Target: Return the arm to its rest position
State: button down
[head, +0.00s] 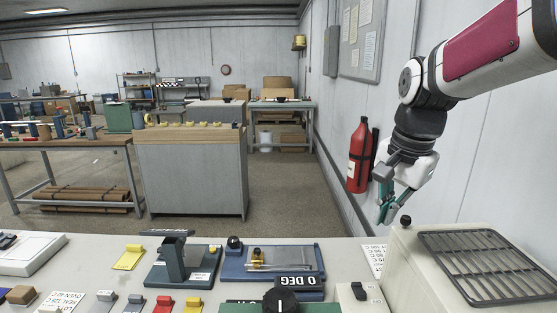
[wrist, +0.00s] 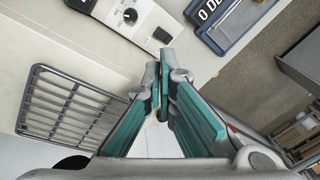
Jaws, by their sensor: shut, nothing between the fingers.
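My gripper (head: 385,214) hangs from my arm at the right in the head view, in front of the wall and above the right part of the workbench (head: 215,302). Its teal-lined fingers are shut with nothing between them. In the wrist view the fingertips of my gripper (wrist: 162,72) meet near the middle. My arm reaches in from the upper right and bends downward at the wrist. The gripper is apart from the bench and touches nothing that I can see.
A beige box with a dark grille (head: 490,262) stands at the bench's right, below my arm. A blue plate device labelled 0 DEG (head: 285,255) and a dark stand (head: 175,262) are on the bench. A red fire extinguisher (head: 359,155) hangs on the wall behind. Open floor lies beyond.

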jog(key=s+a+n+t, duration=0.1)
jog(key=s+n, duration=0.8)
jog(key=s, duration=1)
jog(key=shift+s+f+n+t, duration=0.15)
jog(key=shift+s+n+t, duration=0.2)
jog(key=shift+t, duration=0.55)
jog(key=c, duration=2.1)
grip_release()
jog(key=shift+s+f, duration=0.2)
jog(key=shift+s, duration=0.15)
jog(key=shift+c, duration=0.2)
jog(key=o, duration=0.4)
jog(key=shift+n+h, duration=0.25)
jog(key=shift+h, duration=0.05)
jog(key=o, duration=0.4)
jog(key=shift+g+h, duration=0.5)
jog(key=shift+g, duration=0.2)
jog(key=w, duration=0.5)
jog(key=w+r, duration=0.1)
jog(key=w, duration=0.1)
jog(key=shift+w+d, duration=0.25)
jog(key=shift+w, duration=0.05)
jog(key=g+y, duration=0.1)
jog(key=g, duration=0.3)
send_over(357, 284)
notch_tip(357, 284, down, 16)
notch_tip(357, 284, down, 13)
jog(key=shift+p, duration=0.8)
